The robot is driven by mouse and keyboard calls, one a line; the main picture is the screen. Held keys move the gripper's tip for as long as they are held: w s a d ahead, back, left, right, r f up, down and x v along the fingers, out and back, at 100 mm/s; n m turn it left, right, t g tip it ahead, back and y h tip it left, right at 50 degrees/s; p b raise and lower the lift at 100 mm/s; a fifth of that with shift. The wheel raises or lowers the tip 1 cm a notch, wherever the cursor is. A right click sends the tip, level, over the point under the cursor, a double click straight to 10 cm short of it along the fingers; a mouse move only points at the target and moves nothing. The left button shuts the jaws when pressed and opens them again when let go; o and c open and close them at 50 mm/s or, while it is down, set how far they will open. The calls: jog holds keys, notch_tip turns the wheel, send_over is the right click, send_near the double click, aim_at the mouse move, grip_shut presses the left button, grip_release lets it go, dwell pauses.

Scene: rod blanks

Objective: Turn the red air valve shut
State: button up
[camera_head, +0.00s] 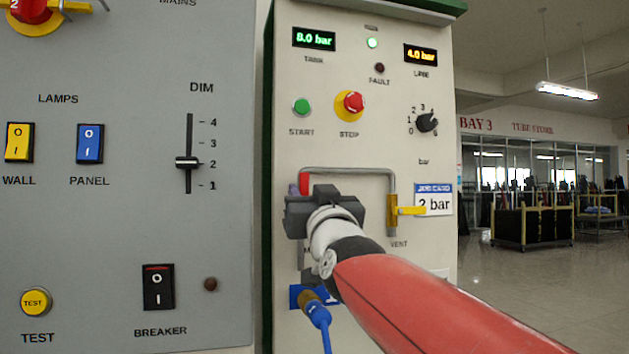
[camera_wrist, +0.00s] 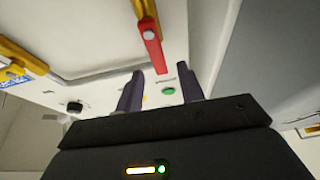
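The red air valve handle (camera_head: 304,181) is on the left leg of the grey pipe on the white panel. Only its upper part shows in the head view; my gripper hides the rest. In the wrist view the red lever (camera_wrist: 152,48) runs from a brass valve body (camera_wrist: 144,10), with its free end near the gap between my fingertips. My gripper (camera_wrist: 160,72) is open, with a dark finger on each side and clear space beside the lever. Contact is not visible. In the head view my gripper (camera_head: 308,195) is in front of the valve.
A yellow vent lever (camera_head: 410,211) on a brass valve sticks out to the right. A pressure placard (camera_head: 433,199) is beside it. The grey pipe (camera_head: 350,171) loops above my gripper. A blue hose (camera_head: 318,315) hangs below. The red stop button (camera_head: 354,102) is above.

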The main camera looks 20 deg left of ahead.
aim_at(305, 185)
jog(key=p+x, duration=0.1)
jog(key=x, duration=0.4)
jog(key=shift+f, duration=0.1)
grip_shut()
